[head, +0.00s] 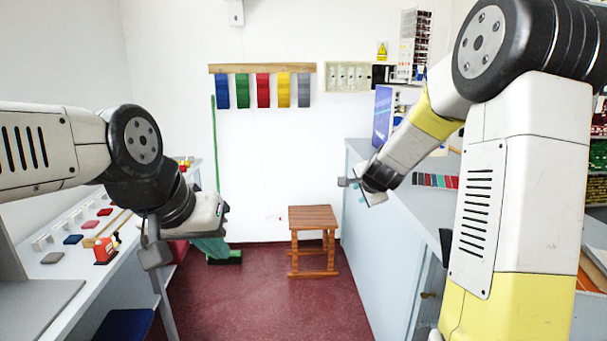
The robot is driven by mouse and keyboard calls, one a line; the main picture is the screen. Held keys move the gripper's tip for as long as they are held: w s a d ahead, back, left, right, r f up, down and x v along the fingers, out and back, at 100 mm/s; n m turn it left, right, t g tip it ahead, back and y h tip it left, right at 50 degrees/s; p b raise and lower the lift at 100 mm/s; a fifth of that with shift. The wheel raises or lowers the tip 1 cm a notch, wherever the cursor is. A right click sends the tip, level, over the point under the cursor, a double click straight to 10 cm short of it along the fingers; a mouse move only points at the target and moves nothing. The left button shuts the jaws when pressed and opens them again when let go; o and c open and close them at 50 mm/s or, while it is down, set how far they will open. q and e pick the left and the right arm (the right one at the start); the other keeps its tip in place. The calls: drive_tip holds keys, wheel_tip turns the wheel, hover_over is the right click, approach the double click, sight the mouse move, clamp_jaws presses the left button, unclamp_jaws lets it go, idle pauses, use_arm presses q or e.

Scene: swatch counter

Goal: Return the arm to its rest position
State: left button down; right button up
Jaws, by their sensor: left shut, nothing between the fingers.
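My left arm comes in from the left and bends down at the wrist. Its gripper (207,218) hangs near the inner edge of the left counter, over the floor side. It is shut and empty, and its fingertips are mostly hidden behind the hand. My right arm rises at the right and reaches inward and down.
The left counter (62,272) carries several coloured swatches and a red device (104,250). A wooden stool (313,222) stands on the open red floor. A green broom (216,150) leans on the back wall.

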drive_tip(key=s+a+r+n+y, duration=0.2)
drive_tip(key=s+a+r+n, duration=0.15)
drive_tip(key=s+r, duration=0.35)
drive_tip(key=s+d+n+g, duration=0.1)
drive_tip(key=s+n+g, duration=0.3)
drive_tip(key=s+n, duration=0.7)
drive_tip(key=s, duration=1.7)
drive_tip(key=shift+s+f+g, duration=0.3)
